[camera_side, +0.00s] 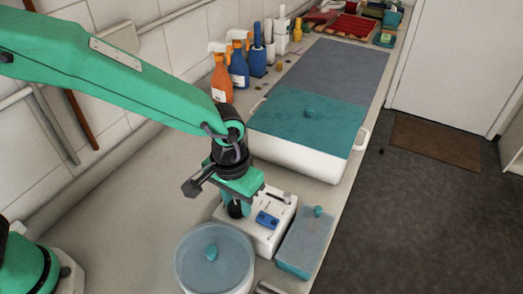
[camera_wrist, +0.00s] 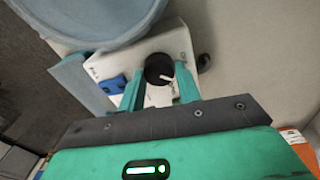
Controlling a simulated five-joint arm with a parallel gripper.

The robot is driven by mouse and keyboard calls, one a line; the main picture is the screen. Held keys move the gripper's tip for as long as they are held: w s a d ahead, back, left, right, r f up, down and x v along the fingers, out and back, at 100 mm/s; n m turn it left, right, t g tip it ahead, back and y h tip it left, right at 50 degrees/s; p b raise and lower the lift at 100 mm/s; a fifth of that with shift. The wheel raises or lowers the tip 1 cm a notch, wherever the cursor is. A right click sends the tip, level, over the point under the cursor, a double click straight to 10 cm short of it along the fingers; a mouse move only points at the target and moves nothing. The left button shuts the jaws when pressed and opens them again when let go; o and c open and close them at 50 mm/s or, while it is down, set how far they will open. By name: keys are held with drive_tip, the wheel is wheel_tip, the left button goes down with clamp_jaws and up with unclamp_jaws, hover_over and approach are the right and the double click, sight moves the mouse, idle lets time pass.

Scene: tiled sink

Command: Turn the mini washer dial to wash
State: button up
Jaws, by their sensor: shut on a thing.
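The mini washer's white control panel (camera_side: 262,236) stands on the counter below my gripper (camera_side: 240,203), with a blue switch block (camera_side: 267,220) on its top. The panel shows in the wrist view (camera_wrist: 182,42) too, with the blue block (camera_wrist: 113,85) left of the dial. The black round dial (camera_wrist: 159,67) sits between the two green fingers of my gripper (camera_wrist: 158,88), which is shut on it from above. A small white pointer shows near the dial's edge. The panel markings are too small to read. In the side view my gripper hides most of the dial.
A round tub with a translucent blue lid (camera_side: 213,262) stands close in front of the panel. A teal-lidded box (camera_side: 305,244) is close at the right. A large teal-lidded basin (camera_side: 305,122) and spray bottles (camera_side: 221,79) are behind. The counter at left is clear.

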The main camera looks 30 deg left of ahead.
sight(235, 204)
drive_tip(key=shift+a, duration=0.2)
drive_tip(key=o, duration=1)
drive_tip(key=shift+c, duration=0.2)
drive_tip(key=shift+d+r, duration=0.1)
drive_tip(key=shift+r, duration=3.8)
